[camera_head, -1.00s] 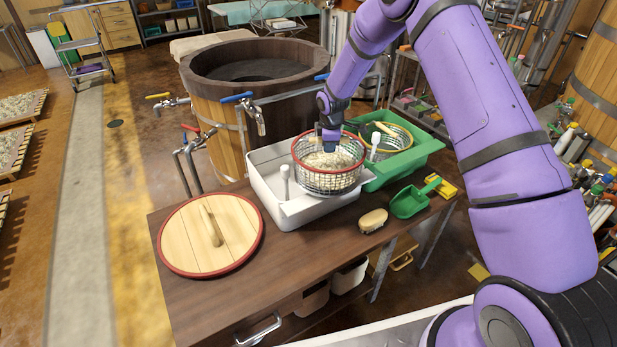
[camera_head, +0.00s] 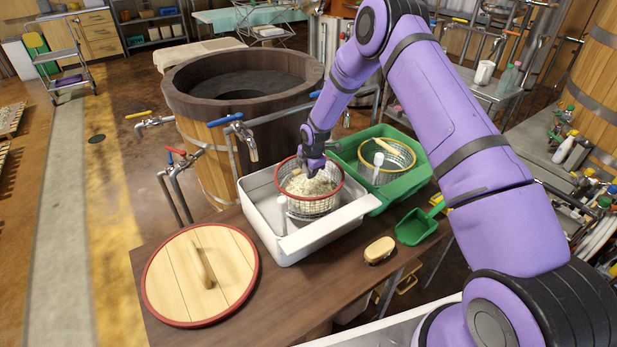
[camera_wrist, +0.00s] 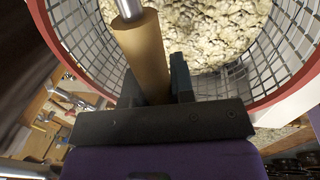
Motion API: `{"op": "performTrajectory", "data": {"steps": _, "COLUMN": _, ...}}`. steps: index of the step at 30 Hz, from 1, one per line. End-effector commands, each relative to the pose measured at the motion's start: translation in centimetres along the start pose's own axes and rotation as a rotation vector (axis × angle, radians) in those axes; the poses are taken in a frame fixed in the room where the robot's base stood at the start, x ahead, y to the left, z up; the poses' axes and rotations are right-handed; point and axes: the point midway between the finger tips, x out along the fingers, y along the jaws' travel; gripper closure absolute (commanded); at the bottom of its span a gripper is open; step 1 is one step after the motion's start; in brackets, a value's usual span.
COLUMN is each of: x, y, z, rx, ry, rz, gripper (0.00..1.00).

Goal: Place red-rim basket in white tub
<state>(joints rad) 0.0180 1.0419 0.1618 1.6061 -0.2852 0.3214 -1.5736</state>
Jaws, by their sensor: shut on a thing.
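The red-rim basket (camera_head: 316,206) is a wire mesh basket filled with pale grainy stuff. It is upright inside the outline of the white tub (camera_head: 325,236), towards its right side. I cannot tell whether its base touches the tub floor. My gripper (camera_head: 312,172) is above the basket's middle, pointing down. In the wrist view my gripper (camera_wrist: 156,82) is shut on a tan cylindrical grip with a metal rod, which looks like the basket's handle. The red rim (camera_wrist: 62,50) curves around both sides there. A white upright piece (camera_head: 283,215) stands in the tub, left of the basket.
A green tub (camera_head: 372,204) with a yellow-rim basket (camera_head: 405,160) adjoins on the right. A green scoop (camera_head: 416,228) and a brush (camera_head: 380,250) lie in front. A round wooden lid (camera_head: 225,290) covers the table's left. A wooden vat (camera_head: 205,150) with taps stands behind.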

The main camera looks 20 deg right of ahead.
Motion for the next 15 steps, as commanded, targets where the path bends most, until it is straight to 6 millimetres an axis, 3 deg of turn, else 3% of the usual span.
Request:
{"op": "performTrajectory", "data": {"steps": 6, "x": 2.6, "y": -0.4, "z": 0.0, "rx": 0.002, "ry": 0.000, "rz": 0.003, "gripper": 1.00}}
{"op": "performTrajectory", "data": {"steps": 15, "x": 4.2, "y": -0.7, "z": 0.0, "rx": 0.002, "ry": -0.001, "rz": 0.004, "gripper": 1.00}}
